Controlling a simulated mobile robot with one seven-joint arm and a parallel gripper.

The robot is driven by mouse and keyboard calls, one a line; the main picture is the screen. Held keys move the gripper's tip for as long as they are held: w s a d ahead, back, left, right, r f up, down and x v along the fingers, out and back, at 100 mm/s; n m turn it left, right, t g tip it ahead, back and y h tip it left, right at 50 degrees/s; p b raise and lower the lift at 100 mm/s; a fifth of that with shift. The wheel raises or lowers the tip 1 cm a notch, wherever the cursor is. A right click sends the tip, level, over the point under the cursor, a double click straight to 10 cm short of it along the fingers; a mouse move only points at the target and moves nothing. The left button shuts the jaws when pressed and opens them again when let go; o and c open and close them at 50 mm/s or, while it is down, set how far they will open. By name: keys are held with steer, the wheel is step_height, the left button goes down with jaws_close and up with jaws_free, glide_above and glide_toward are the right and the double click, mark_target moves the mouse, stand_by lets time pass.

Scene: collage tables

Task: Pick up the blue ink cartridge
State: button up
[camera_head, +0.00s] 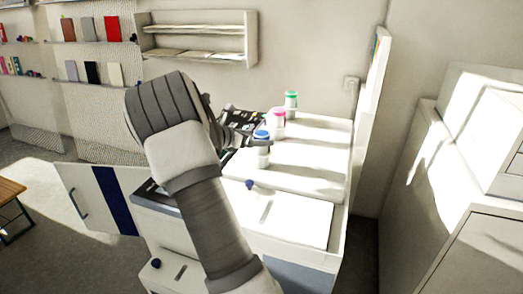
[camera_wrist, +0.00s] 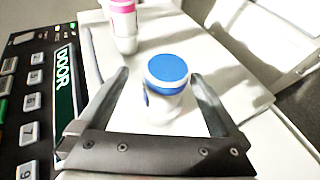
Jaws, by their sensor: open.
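The blue ink cartridge is a white bottle with a blue cap. It shows in the wrist view (camera_wrist: 167,92) upright on the white surface, between the two open fingers of my gripper (camera_wrist: 165,85), with a gap to each finger. In the head view the blue ink cartridge (camera_head: 262,148) stands at the front of a row of bottles, and my gripper (camera_head: 258,143) is beside it, its fingers partly hidden by my arm. My gripper holds nothing.
A pink-capped bottle (camera_head: 278,122) stands just behind, also in the wrist view (camera_wrist: 123,22). A green-capped bottle (camera_head: 291,101) is farther back. A dark keypad panel (camera_wrist: 40,95) lies to the left. An open door (camera_head: 105,200) hangs at the machine's left. White surface is clear to the right.

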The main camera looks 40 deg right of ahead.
steer(key=x, duration=0.5)
steer(key=shift+s+a+f, duration=0.1)
steer(key=shift+s+f, duration=0.1)
steer(key=shift+s, duration=0.1)
steer(key=shift+c, duration=0.2)
steer(key=c, duration=1.4)
steer(key=shift+r, duration=0.1)
jaws_close()
